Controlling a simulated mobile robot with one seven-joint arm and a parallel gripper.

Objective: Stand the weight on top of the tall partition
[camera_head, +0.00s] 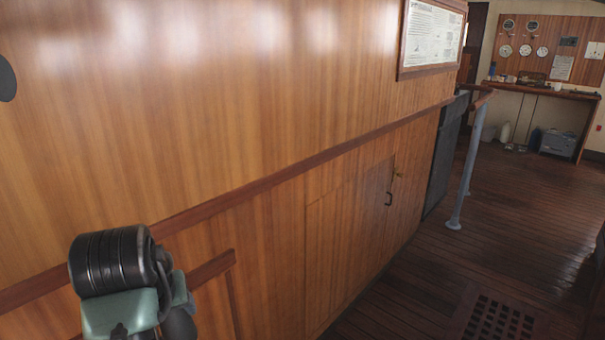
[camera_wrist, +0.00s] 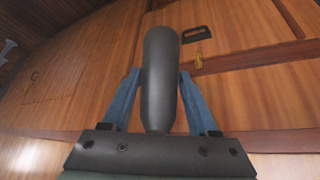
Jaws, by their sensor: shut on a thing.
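A dark grey, rounded, elongated weight (camera_wrist: 160,48) is between the two blue fingers of my gripper (camera_wrist: 159,82) in the wrist view. The fingers are shut on it from both sides, and it sticks out past their tips. A tall wood-panelled partition (camera_head: 250,85) fills the left and middle of the head view; its top edge is out of the picture. Part of my arm shows in front of it at lower left. The gripper and weight cannot be made out in the head view. Wood panelling also fills the wrist view behind the weight, apart from it as far as I can tell.
A dark wooden rail (camera_head: 300,157) runs along the partition above a cupboard door (camera_head: 345,230) with a handle. A framed notice (camera_head: 432,35) hangs at upper right. A grey post (camera_head: 467,170) stands beyond. The plank floor (camera_head: 500,215) at right is mostly clear, with a grating (camera_head: 498,318).

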